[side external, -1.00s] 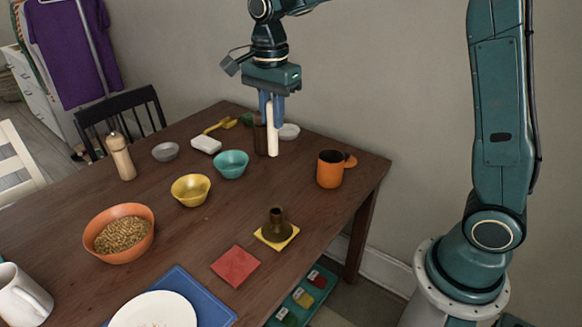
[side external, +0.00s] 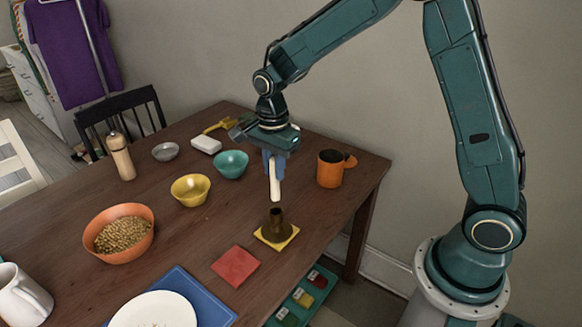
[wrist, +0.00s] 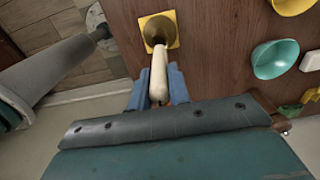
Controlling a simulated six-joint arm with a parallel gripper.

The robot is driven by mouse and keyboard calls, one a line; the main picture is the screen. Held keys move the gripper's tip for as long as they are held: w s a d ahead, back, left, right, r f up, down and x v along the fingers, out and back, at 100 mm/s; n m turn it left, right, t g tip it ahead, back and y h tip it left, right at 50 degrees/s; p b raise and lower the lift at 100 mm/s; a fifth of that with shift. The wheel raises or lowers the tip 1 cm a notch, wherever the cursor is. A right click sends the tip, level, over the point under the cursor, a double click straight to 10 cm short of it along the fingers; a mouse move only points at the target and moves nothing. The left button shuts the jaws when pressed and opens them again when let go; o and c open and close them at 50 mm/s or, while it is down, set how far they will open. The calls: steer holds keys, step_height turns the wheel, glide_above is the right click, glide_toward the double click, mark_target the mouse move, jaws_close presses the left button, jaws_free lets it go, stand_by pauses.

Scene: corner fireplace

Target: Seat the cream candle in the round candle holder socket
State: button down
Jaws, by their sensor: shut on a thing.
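The cream candle (side external: 275,187) is held upright in my gripper (side external: 273,163), which is shut on its upper part. The round candle holder (side external: 276,220) is a dark brown socket standing on a yellow square (side external: 291,236). In the side view the candle's lower end is just above the socket's mouth, with what looks like a small gap. In the wrist view the candle (wrist: 159,72) points from my gripper (wrist: 158,88) toward the holder (wrist: 158,29) and overlaps its near side. The candle hides part of the socket opening there, so exact alignment is hard to tell.
An orange mug (side external: 330,170) stands right of my gripper. A teal bowl (side external: 231,165) and a yellow bowl (side external: 190,190) stand to the left. A red square (side external: 235,266) lies in front of the holder. The table (side external: 330,211) is bare right of the holder.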

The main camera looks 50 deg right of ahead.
mark_target(275, 199)
steer(key=shift+f, duration=3.35)
steer(key=shift+f, duration=0.15)
steer(key=c, duration=1.3)
jaws_free()
step_height(275, 199, up, 11)
steer(key=shift+r, duration=0.65)
